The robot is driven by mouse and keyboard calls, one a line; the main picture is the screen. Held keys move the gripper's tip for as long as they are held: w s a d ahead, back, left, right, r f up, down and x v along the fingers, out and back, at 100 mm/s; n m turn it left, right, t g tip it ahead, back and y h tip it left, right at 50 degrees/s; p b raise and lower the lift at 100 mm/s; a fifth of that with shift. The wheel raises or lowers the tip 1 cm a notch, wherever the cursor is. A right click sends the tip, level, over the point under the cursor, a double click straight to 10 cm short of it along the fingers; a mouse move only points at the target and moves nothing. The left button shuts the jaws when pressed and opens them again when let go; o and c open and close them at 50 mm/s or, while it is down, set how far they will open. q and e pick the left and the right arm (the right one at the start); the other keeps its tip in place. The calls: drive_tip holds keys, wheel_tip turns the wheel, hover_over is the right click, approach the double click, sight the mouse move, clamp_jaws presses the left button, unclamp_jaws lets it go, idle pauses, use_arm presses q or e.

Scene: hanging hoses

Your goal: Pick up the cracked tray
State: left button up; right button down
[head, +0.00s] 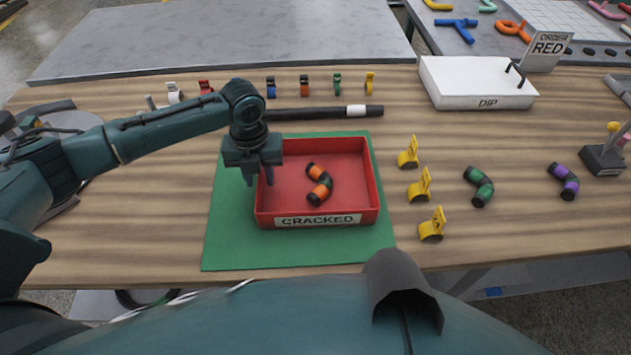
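The red tray labelled CRACKED (355,216) sits on a green mat (225,245) on the wooden table. An orange and black bent hose piece (320,185) lies inside it. My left gripper (260,182) points down at the tray's left wall, near its back left corner. Its two fingers are apart, one on each side of the wall as seen from here. I cannot tell whether they touch it. My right gripper is not in view.
A black hose with a white band (330,112) lies behind the tray. Small coloured clips (304,86) line the back. Yellow clips (420,186) stand just right of the mat, then green (479,186) and purple (563,181) bent pieces. A white DIP box (470,80) is at back right.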

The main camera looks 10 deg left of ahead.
use_arm(q)
drive_tip(key=shift+c, duration=0.2)
clamp_jaws()
drive_tip(key=shift+r, duration=0.1)
